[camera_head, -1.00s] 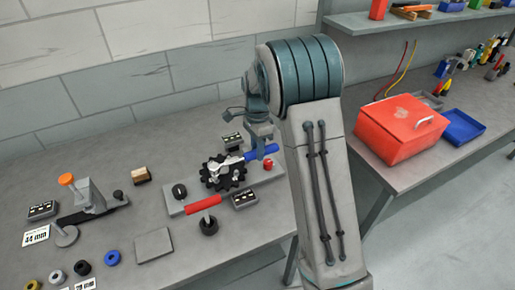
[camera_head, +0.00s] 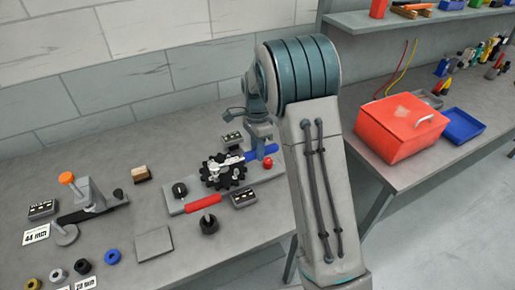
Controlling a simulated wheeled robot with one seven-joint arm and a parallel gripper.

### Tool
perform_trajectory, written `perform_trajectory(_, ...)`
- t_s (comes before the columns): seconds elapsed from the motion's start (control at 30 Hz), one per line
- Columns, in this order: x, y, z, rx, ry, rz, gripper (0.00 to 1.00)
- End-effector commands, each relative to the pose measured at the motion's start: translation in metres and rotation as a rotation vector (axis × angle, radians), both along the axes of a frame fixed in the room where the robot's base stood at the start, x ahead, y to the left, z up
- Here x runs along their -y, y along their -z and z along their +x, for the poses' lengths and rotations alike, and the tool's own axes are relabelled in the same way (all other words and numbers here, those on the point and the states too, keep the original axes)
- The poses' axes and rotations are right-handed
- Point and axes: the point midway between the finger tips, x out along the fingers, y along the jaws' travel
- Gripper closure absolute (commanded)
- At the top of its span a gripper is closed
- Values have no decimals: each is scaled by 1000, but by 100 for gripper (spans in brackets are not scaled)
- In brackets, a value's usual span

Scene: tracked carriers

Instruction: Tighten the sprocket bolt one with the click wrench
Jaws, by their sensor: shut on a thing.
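The black toothed sprocket (camera_head: 211,180) sits on a grey fixture plate on the left bench. My gripper (camera_head: 262,151) is shut on the blue handle, just right of the sprocket. The head hides the bolt under it, and I cannot tell which bolt that is or whether it is seated. My arm hides part of the bench to the right.
A red-handled tool (camera_head: 203,203) lies in front of the sprocket, near a black cylinder (camera_head: 209,224). A red button (camera_head: 268,163) is right of the sprocket. An orange-topped device (camera_head: 90,193) stands left. A red toolbox (camera_head: 400,128) and blue tray (camera_head: 462,127) are on the right bench.

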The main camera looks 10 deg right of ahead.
Motion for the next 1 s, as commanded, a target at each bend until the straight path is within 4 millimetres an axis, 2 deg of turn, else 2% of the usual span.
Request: perform_trajectory(1.0,0,9,0,1,0,0,100)
